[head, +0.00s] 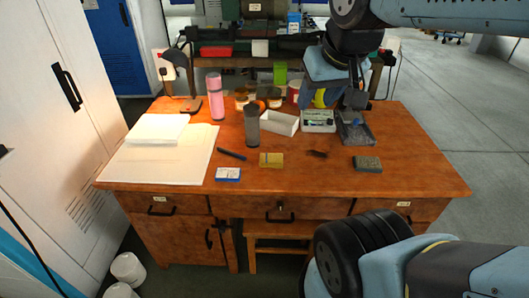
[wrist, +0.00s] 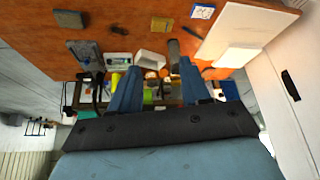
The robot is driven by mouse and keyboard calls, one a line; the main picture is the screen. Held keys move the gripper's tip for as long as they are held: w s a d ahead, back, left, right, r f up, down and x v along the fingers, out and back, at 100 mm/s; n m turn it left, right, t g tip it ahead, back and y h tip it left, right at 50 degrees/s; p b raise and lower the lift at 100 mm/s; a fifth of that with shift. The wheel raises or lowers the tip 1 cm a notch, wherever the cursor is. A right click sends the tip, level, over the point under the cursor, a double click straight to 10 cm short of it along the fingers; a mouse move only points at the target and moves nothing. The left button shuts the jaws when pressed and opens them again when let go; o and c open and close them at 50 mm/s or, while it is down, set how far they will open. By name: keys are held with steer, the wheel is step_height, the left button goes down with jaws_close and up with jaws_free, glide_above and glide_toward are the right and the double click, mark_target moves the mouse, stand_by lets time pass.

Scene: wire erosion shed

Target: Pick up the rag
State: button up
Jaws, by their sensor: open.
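A small yellow folded square (head: 271,160), which looks most like the rag, lies flat on the wooden desk near its front middle. It also shows at the top of the wrist view (wrist: 160,25). I cannot tell its material for sure. My gripper (head: 347,97) is over the right rear of the desk, behind and to the right of the yellow square and apart from it. In the wrist view my gripper (wrist: 160,64) has its two blue fingers spread, with nothing held between them.
A blue-and-white box (head: 228,174), a dark pen (head: 232,154), a dark small item (head: 317,154) and a grey-green block (head: 367,164) lie around the yellow square. A grey cylinder (head: 252,128), pink bottle (head: 215,97) and white tray (head: 280,123) stand behind. Papers (head: 160,160) cover the left.

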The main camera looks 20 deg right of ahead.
steer(key=o, duration=0.3)
steer(key=shift+w+d+m, duration=0.1)
steer(key=shift+w+m, duration=0.3)
steer(key=shift+w, duration=0.1)
steer(key=o, duration=0.5)
steer(key=w+m, duration=0.1)
steer(key=w, duration=0.1)
steer(key=w+f+m+g, duration=0.1)
steer(key=w+m, duration=0.1)
steer(key=w, duration=0.1)
steer(key=w+f+m, duration=0.1)
steer(key=w, duration=0.1)
steer(key=shift+w+f+m+g, duration=0.2)
steer(key=shift+m+g, duration=0.1)
steer(key=shift+m, duration=0.1)
steer(key=shift+o, duration=0.2)
steer(key=m+g, duration=0.4)
steer(key=m, duration=1.2)
glide_above(271, 157)
step_height(271, 157, down, 22)
step_height(271, 157, down, 13)
steer(key=shift+f, duration=0.15)
